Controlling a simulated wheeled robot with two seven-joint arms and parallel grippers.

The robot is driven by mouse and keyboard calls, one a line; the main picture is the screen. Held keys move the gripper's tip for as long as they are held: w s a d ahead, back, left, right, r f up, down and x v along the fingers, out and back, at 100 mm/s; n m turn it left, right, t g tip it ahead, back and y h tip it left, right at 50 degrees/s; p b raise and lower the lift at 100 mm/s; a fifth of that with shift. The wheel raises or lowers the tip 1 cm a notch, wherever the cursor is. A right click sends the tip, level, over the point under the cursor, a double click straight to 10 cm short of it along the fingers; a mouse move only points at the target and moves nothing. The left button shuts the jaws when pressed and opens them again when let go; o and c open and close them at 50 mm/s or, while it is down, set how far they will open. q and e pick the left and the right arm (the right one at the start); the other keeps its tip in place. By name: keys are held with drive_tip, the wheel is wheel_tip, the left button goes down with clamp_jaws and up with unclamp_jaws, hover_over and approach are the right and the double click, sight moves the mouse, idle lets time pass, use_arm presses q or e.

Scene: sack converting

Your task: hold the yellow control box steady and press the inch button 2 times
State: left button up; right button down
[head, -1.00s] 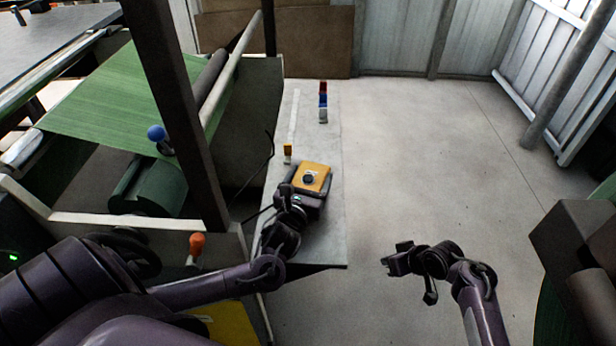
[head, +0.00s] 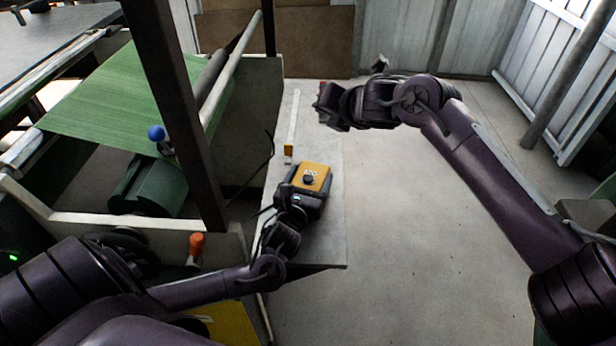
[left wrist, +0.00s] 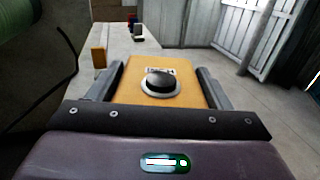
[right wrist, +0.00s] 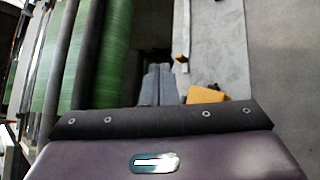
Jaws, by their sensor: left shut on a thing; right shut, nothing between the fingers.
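The yellow control box (head: 312,177) lies on the narrow grey table, with its round black button (head: 308,180) facing up. My left gripper (head: 304,188) is shut on the box, one finger along each side. In the left wrist view the box (left wrist: 190,94) sits between the fingers, with the black button (left wrist: 160,82) in a pale ring and a small label behind it. My right gripper (head: 326,106) is raised over the far part of the table, beyond the box and apart from it. In the right wrist view its fingers (right wrist: 158,84) are together and empty, and a corner of the box (right wrist: 206,95) shows beside them.
The grey table (head: 325,235) has bare room in front of the box. A roller machine with green sheet (head: 100,105) stands left, with a dark upright post (head: 180,110).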

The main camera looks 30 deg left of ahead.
sight(311, 180)
drive_tip(key=s+f+n+g+h, duration=0.1)
drive_tip(key=s+f+n, duration=0.3)
drive_tip(key=n, duration=1.4)
drive_tip(key=shift+s+n+g+h, duration=0.3)
drive_tip(key=shift+s+n+g, duration=0.1)
drive_tip(key=shift+s+g, duration=0.3)
drive_tip(key=shift+f, duration=4.4)
drive_tip(key=shift+f, duration=0.15)
drive_tip(key=shift+f, duration=0.25)
